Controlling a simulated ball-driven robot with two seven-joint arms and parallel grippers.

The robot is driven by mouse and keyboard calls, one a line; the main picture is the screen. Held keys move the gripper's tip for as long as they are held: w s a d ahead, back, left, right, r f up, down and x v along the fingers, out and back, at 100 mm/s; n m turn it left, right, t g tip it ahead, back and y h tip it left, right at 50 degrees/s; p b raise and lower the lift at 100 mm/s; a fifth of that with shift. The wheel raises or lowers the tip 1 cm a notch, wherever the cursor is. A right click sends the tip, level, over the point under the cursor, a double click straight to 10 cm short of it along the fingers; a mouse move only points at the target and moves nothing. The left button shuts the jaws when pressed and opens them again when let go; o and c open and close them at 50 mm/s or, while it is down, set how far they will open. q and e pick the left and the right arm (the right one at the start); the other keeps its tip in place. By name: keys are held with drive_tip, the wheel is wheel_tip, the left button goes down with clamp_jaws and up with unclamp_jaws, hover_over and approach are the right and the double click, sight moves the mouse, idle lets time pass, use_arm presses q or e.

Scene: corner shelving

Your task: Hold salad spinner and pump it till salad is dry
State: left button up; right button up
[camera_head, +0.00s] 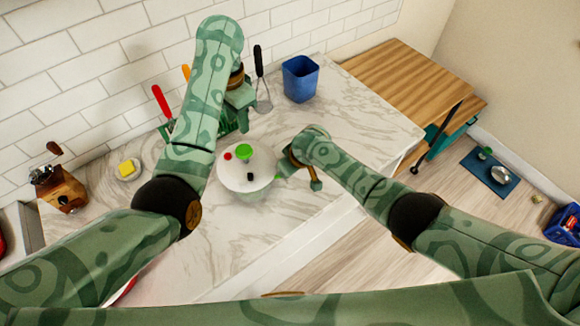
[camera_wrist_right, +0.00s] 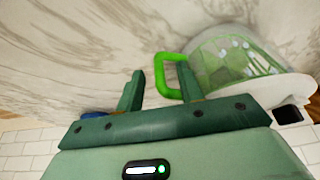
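The salad spinner (camera_head: 236,181) stands upright on the marble counter, with a white lid, green knob (camera_head: 244,151), red button and black button. In the right wrist view its clear body (camera_wrist_right: 235,62) shows a green basket inside and a green loop handle (camera_wrist_right: 162,75). My right gripper (camera_wrist_right: 160,88) is open at the handle; the handle's outer bar lies between its fingers, one finger appearing inside the loop. In the head view this gripper (camera_head: 298,181) is right of the spinner. My left gripper (camera_head: 235,126) appears open and empty, just behind the spinner, pointing down; its fingertips blend with green things behind.
Utensils with red (camera_head: 161,102) and black (camera_head: 258,62) handles stand at the wall. A blue container (camera_head: 300,79) is at the back right. A grinder (camera_head: 60,190) and a plate with a yellow block (camera_head: 127,168) are left. The counter before the spinner is clear.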

drive_tip(key=shift+w+f, duration=0.1)
drive_tip(key=shift+f, duration=0.25)
clamp_jaws()
drive_tip(key=shift+c, duration=0.8)
unclamp_jaws()
clamp_jaws()
